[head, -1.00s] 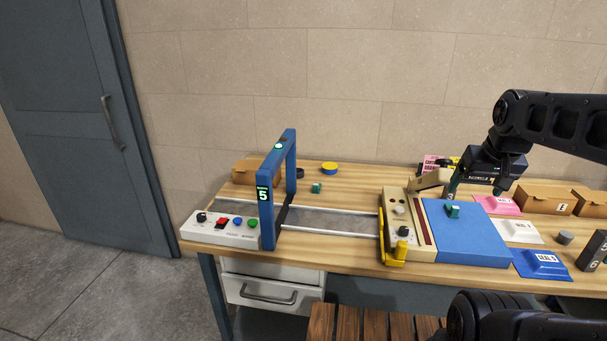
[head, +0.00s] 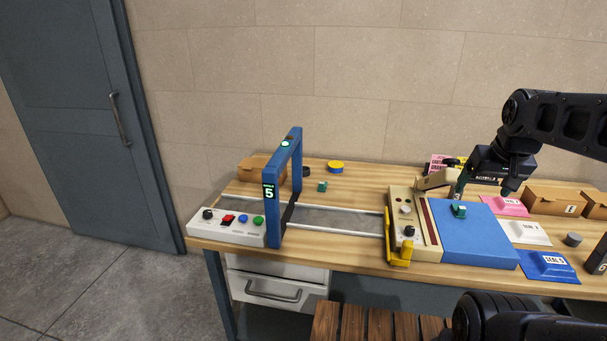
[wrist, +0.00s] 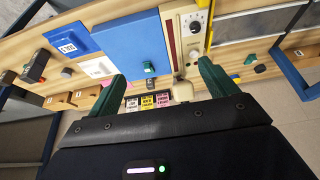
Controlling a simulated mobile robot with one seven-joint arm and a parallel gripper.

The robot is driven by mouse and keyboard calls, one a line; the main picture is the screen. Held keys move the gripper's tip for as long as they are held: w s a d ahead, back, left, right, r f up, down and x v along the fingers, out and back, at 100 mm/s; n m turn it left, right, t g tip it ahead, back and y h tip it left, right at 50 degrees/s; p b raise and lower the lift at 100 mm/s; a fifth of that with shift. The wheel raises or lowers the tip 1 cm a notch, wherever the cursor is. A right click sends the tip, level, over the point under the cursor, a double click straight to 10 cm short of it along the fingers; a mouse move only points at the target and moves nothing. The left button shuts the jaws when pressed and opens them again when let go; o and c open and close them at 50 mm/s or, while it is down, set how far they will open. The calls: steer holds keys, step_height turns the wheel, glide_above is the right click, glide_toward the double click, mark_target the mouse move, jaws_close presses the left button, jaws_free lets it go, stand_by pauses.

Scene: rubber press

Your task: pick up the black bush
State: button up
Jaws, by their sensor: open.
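The black bush looks like the small dark round piece (head: 306,171) at the back of the bench, just behind the blue arch and left of a yellow-and-blue disc; the arch partly hides it. In the wrist view it seems to be the dark piece (wrist: 260,69) at the right, beyond the right finger. My gripper (head: 483,190) is open and empty, with green fingers pointing down over the back right part of the bench, near the blue plate. In the wrist view, both fingers of my gripper (wrist: 162,72) are spread with nothing between them.
The blue arch (head: 272,215) stands over rails between a control box (head: 228,233) and a cream panel (head: 403,208). A green block (head: 322,187) and yellow-and-blue disc (head: 336,165) lie near the bush. The blue plate (head: 485,245), cartons (head: 555,203) and grey cylinder (head: 573,240) are at right.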

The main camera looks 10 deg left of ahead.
steer(key=shift+c, duration=0.5)
steer(key=c, duration=1.1)
